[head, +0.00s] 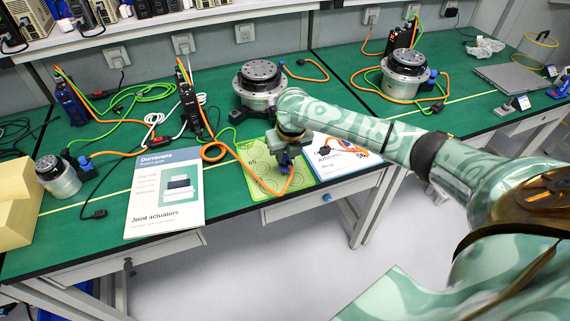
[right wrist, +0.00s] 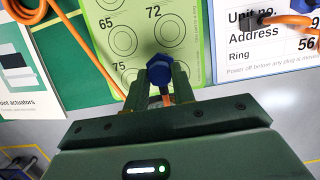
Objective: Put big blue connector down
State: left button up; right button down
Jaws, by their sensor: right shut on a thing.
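My right gripper (head: 287,156) reaches over the front edge of the green workbench, above the light green mat (head: 257,152). In the right wrist view the right gripper (right wrist: 161,98) is shut on the big blue connector (right wrist: 160,68). The connector shows between the fingertips, over the printed circles of the mat (right wrist: 107,42) near the numbers 72 and 75. An orange cable shows just below the connector. I cannot tell whether the connector touches the mat. My left gripper is not in view.
A white card (head: 330,150) with "Address" and "Ring" lies right of the mat, with an orange-cabled plug on it. A "Joint actuators" booklet (head: 166,192) lies to the left. Round actuators (head: 259,84) (head: 406,72) stand behind. Cables cross the bench. The bench's front edge is close.

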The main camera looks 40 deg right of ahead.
aim_at(287, 158)
notch_tip(287, 158, down, 3)
jog(key=shift+f+b, duration=0.15)
jog(key=shift+b, duration=0.35)
jog(key=c, duration=1.2)
grip_release()
jog(key=shift+o, duration=0.2)
jog(key=p+v, duration=0.6)
jog(key=v, duration=0.6)
